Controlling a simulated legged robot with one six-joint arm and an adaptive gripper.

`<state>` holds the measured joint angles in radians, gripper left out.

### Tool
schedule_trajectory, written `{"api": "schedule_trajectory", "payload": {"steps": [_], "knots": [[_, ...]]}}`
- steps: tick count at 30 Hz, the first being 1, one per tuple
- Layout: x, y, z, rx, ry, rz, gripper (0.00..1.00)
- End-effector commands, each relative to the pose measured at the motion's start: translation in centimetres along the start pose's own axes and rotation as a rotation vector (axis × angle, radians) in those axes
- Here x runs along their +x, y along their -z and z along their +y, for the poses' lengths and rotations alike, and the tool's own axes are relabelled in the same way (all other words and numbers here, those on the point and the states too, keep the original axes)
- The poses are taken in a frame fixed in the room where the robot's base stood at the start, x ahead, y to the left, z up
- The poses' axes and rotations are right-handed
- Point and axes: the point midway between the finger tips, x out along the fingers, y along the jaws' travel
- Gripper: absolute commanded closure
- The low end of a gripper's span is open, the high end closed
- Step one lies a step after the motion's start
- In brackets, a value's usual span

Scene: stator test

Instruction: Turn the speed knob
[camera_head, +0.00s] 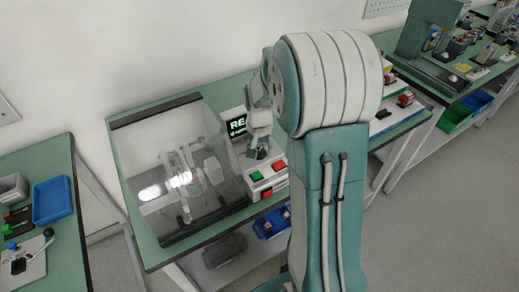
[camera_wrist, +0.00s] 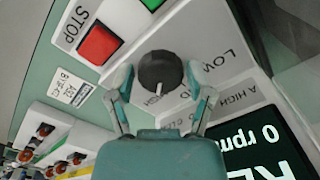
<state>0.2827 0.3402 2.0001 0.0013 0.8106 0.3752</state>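The speed knob (camera_wrist: 160,72) is a round black dial with a white pointer mark. It sits on the light panel between the words LOW and HIGH in the wrist view. My gripper (camera_wrist: 162,78) has its two fingers spread, one on each side of the knob, with small gaps visible between fingertips and knob. The display (camera_wrist: 258,150) reads 0 rpm, with part of large letters below. In the head view my gripper (camera_head: 258,150) is over the panel beside the display (camera_head: 236,122), and the knob is hidden there.
A red STOP button (camera_wrist: 99,43) and a green button (camera_wrist: 152,4) are close to the knob. A clear cover (camera_head: 180,170) stands left of the panel on the green bench. A blue bin (camera_head: 272,222) is below. Terminals (camera_wrist: 40,135) lie at lower left in the wrist view.

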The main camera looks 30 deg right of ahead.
Motion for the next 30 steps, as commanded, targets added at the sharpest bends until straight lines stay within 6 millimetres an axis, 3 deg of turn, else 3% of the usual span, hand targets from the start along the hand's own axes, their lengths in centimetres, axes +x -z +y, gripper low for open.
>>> {"api": "schedule_trajectory", "payload": {"steps": [16, 30], "knots": [[-1.0, 0.3, -0.1, -0.002, 0.003, 0.010, 0.05], [-9.9, 0.2, -0.2, -0.002, 0.002, 0.010, 0.05]]}}
